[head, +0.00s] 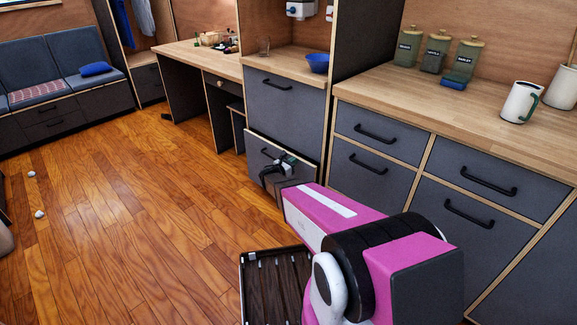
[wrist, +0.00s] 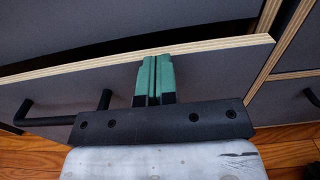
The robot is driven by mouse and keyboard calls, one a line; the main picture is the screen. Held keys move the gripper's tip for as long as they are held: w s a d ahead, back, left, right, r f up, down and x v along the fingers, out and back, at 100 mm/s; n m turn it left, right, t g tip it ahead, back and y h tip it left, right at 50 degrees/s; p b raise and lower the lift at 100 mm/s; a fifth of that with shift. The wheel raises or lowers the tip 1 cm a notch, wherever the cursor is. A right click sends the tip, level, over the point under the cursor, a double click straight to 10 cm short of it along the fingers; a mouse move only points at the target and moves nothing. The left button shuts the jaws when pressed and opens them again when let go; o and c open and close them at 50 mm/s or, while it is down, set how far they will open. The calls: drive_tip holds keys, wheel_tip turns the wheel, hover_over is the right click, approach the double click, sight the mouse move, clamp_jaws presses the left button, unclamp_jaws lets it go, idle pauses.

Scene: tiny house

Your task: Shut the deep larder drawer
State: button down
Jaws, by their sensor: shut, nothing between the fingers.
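The deep larder drawer (head: 256,160) is the lower dark grey front in the unit below the blue bowl. Its front stands out a little from the cabinet. In the wrist view the drawer front (wrist: 215,75) has a pale plywood top edge, with a dark gap behind it. Its black bar handle (wrist: 68,116) is left of my fingers. My gripper (head: 287,162) is at the drawer front in the head view. In the wrist view my gripper (wrist: 154,58) has its green fingers shut and empty, tips near the top edge. I cannot tell whether they touch it.
A closed drawer (head: 285,105) is directly above. More closed drawers (head: 375,135) stand to the right under a worktop (head: 480,125) with jars and a mug. The wooden floor (head: 150,200) to the left is mostly clear, with small white items (head: 38,213).

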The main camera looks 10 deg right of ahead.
drive_tip(key=shift+w+d, duration=0.1)
drive_tip(key=shift+d, duration=0.05)
drive_tip(key=shift+x, duration=1.3)
drive_tip(key=v, duration=1.4)
drive_tip(key=s+d+r+m+g+y, duration=0.2)
drive_tip(key=s+d+m+g+y, duration=0.15)
drive_tip(key=s+m, duration=0.35)
drive_tip(key=s+d+r+m+g+y, duration=0.1)
drive_tip(key=s+d+m+g+y, duration=0.1)
drive_tip(key=s+d+m+g, duration=0.4)
drive_tip(key=s+a+r+m+y, duration=0.3)
drive_tip(key=s+m+y, duration=0.1)
drive_tip(key=s+m, duration=0.2)
drive_tip(key=s+a+r+m+g+y, duration=0.1)
drive_tip(key=s+a+r+m+y, duration=0.2)
drive_tip(key=s+m+y, duration=0.2)
drive_tip(key=shift+s+m, duration=0.4)
drive_tip(key=shift+m, duration=0.2)
